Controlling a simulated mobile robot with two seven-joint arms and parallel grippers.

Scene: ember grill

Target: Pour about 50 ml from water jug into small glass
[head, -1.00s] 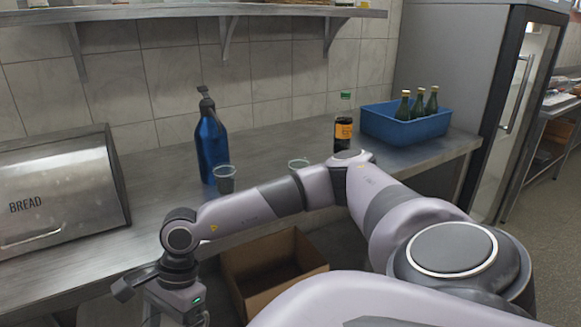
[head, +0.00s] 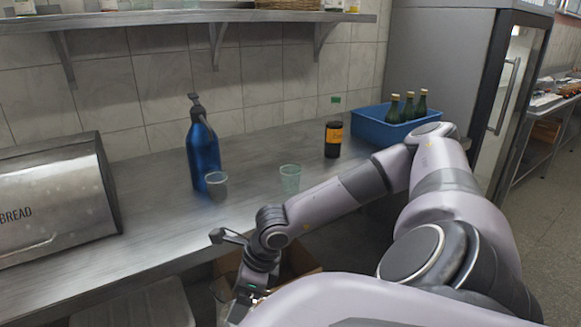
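No vessel that I can clearly tell as a water jug shows. A tall blue bottle (head: 203,152) with a dark pump-like top stands upright on the steel counter. A small greyish cup (head: 216,184) stands just in front of it, and a small clear greenish glass (head: 290,179) stands farther right, near the front edge. I cannot tell which is the small glass, or what either holds. My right gripper (head: 238,302) points down in front of the counter, below and apart from both cups. Its fingertips are not clearly visible. My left gripper is out of view.
A dark bottle (head: 333,143) with an orange label and a blue crate (head: 372,128) of green bottles stand at the back right. A bread bin (head: 60,200) is at the left. A cardboard box (head: 300,262) is below the counter (head: 150,222). A shelf (head: 150,18) hangs above.

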